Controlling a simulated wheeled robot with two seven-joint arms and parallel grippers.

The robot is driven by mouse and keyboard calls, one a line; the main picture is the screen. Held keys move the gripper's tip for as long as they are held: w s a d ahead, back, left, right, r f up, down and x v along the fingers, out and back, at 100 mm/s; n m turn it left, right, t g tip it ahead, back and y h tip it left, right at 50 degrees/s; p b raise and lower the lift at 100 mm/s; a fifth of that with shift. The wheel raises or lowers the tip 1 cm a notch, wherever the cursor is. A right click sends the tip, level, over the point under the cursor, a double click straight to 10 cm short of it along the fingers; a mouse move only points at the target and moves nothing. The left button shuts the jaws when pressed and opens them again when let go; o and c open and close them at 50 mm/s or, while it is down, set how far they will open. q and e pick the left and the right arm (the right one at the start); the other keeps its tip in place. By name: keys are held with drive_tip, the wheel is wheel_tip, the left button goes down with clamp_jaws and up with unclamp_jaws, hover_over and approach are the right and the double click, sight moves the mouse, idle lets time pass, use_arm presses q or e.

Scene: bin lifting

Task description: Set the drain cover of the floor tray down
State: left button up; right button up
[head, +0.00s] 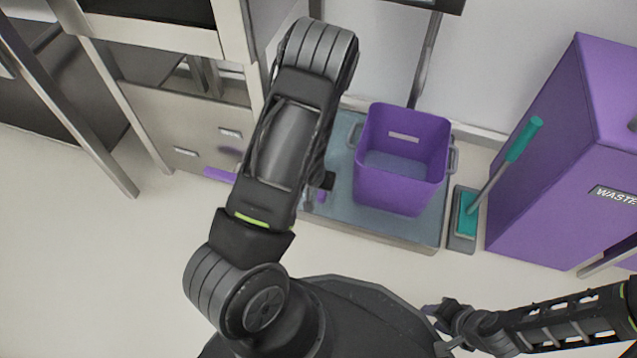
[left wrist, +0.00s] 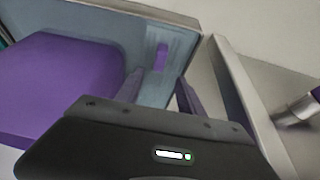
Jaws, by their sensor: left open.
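The floor tray (head: 400,232) is shallow and blue-grey and lies on the floor. It also shows in the left wrist view (left wrist: 185,30). A small purple upright piece (left wrist: 161,57), which looks like the drain cover, is on the tray, beyond the fingers and apart from them. My left gripper (left wrist: 160,92) is open above the tray with nothing between its fingers. In the head view my left arm hides most of that gripper and the tray's left end. My right gripper (head: 434,325) is at the lower right, away from the tray; its opening is unclear.
A purple bin (head: 400,185) stands on the tray, also at left in the wrist view (left wrist: 60,85). A teal-handled scrubber (head: 490,190) and a purple waste cabinet (head: 560,160) stand right. Steel furniture (head: 185,125) stands left. Front floor is clear.

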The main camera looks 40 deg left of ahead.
idle(0.5)
use_arm(q)
drive_tip(key=s+d+g+h, duration=0.1)
drive_tip(key=s+d, duration=0.3)
drive_tip(key=d, duration=0.4)
drive_tip(key=s+d+m+h, duration=0.1)
drive_tip(key=s+d, duration=0.3)
drive_tip(key=d, duration=0.5)
drive_tip(key=s+d+g+h, duration=0.1)
drive_tip(key=s+d+h, duration=0.2)
drive_tip(key=d, duration=0.6)
drive_tip(key=shift+s+d+g, duration=0.25)
drive_tip(key=shift+s+g, duration=0.05)
drive_tip(key=shift+s, duration=0.8)
